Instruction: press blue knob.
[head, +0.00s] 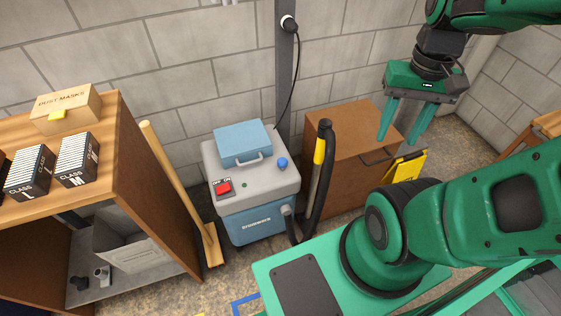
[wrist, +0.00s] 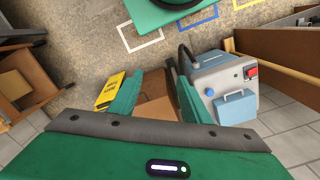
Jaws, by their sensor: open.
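The blue knob (head: 282,163) sits on the top right of a grey and blue vacuum unit (head: 258,193) in the head view. The knob also shows in the wrist view (wrist: 211,92), just right of one gripper finger. A red switch (head: 223,187) is on the unit's front left, and a light blue case (head: 243,143) with a handle lies on its top. My gripper (head: 407,122) is open and empty. It is raised over the brown cabinet's right side, well to the right of the knob and apart from it.
A brown cabinet (head: 345,150) and a black and yellow hose (head: 319,170) stand right of the unit. A wooden shelf (head: 100,110) with boxes and a broom (head: 178,185) stand left. A yellow sign (head: 405,166) is near the cabinet. A post with a cable rises behind.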

